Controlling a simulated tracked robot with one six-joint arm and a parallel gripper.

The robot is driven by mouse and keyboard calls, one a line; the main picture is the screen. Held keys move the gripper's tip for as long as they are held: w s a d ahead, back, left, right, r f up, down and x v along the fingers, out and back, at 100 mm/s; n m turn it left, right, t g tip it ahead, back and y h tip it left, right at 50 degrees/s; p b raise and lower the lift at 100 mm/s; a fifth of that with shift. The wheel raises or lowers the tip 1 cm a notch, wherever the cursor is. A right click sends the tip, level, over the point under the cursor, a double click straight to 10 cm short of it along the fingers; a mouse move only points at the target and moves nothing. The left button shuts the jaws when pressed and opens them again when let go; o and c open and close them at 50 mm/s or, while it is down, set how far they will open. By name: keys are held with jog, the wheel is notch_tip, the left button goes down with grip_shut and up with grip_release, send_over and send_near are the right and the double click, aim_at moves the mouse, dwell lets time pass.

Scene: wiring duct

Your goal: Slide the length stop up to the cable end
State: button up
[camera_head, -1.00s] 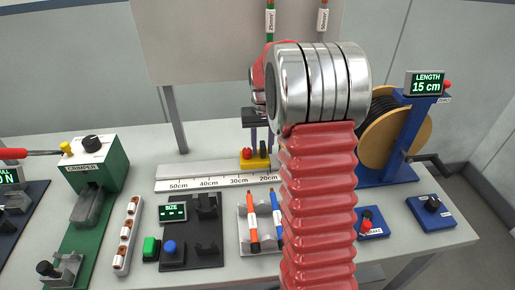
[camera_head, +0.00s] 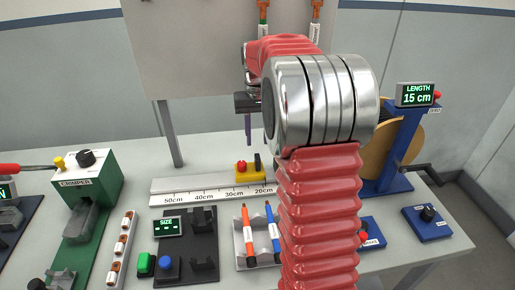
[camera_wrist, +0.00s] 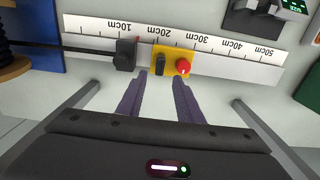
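The yellow length stop (camera_wrist: 172,63), with a red button and a black upright part, sits on the white ruler strip (camera_wrist: 225,43) by the 20cm mark in the wrist view. It also shows in the head view (camera_head: 249,175). A black cable (camera_wrist: 80,48) runs from the left along the ruler into a black block (camera_wrist: 125,55) near 10cm, with a gap between block and stop. I cannot make out the cable end. My gripper (camera_wrist: 161,77) is open and empty, its two purple fingers apart. In the head view it hangs above the stop (camera_head: 248,143).
The cable spool stand with a 15 cm display (camera_head: 416,95) is at the right. A green crimper (camera_head: 88,190) stands at the left. A SIZE display panel (camera_head: 168,227) and a tray with orange and blue pens (camera_head: 240,250) lie in front of the ruler.

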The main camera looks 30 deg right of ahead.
notch_tip(320, 180, up, 4)
jog(key=shift+c, duration=0.4)
